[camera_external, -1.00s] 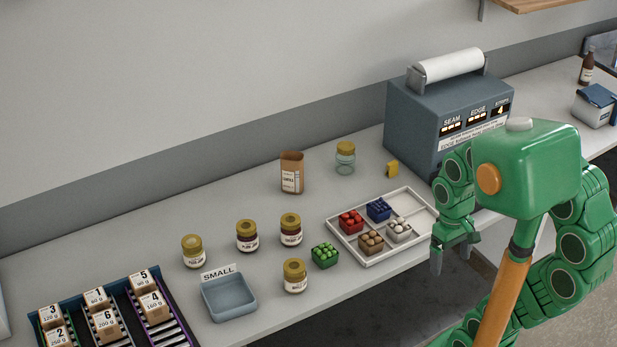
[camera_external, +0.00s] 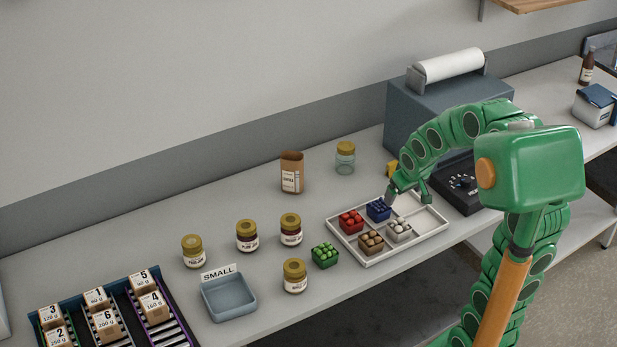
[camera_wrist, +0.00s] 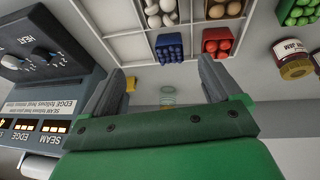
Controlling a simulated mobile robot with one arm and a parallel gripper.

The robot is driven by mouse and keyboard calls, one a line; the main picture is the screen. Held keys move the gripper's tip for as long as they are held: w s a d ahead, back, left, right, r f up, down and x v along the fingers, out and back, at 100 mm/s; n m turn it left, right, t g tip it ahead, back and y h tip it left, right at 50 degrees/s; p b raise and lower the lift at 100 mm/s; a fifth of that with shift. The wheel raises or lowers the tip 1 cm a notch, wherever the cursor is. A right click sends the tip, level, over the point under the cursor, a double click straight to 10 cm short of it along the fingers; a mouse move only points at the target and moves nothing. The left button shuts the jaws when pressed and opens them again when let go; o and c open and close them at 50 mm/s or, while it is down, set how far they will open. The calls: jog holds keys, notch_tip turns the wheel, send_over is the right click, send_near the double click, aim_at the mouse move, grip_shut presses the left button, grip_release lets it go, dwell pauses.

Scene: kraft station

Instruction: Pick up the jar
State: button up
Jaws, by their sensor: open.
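A clear glass jar with a yellow lid (camera_external: 345,158) stands upright at the back of the counter; it also shows in the wrist view (camera_wrist: 167,97), partly hidden by my gripper's body. Four other jars are labelled: three in a loose row, one of them (camera_external: 291,229) nearest the tray, and one in front (camera_external: 295,276). One labelled jar shows at the right of the wrist view (camera_wrist: 296,62). My gripper (camera_external: 408,198) is open and empty, above the right part of the tray, right of and in front of the glass jar. Its fingers (camera_wrist: 162,80) also show in the wrist view.
The white divided tray (camera_external: 373,262) holds several colored punnets. A green punnet (camera_external: 325,255), brown bag (camera_external: 291,173), blue-grey SMALL bin (camera_external: 229,298) and sealing machine (camera_external: 420,112) stand around. A yellow block (camera_external: 391,168) is near the glass jar. Counter left of the bag is clear.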

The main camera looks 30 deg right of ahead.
aim_at(350, 149)
jog(key=w+d+f+t+y, duration=0.1)
jog(key=w+d+f+t, duration=0.1)
jog(key=w, duration=0.8)
jog(key=w+d+f+n+t+y, duration=0.1)
jog(key=w+t, duration=0.3)
jog(key=w, duration=0.6)
jog(key=w+d+f+t+y, duration=0.1)
jog(key=w+d+f+t, duration=0.1)
jog(key=w, duration=0.8)
jog(key=shift+w+d+f+n+t, duration=0.15)
jog(key=shift+f+t, duration=0.1)
jog(key=shift+f, duration=0.3)
jog(key=shift+s+d+f+n+t, duration=0.15)
jog(key=shift+f+t, duration=0.1)
jog(key=shift+f, duration=0.25)
jog(key=shift+x, duration=4.1)
jog(key=shift+d, duration=0.15)
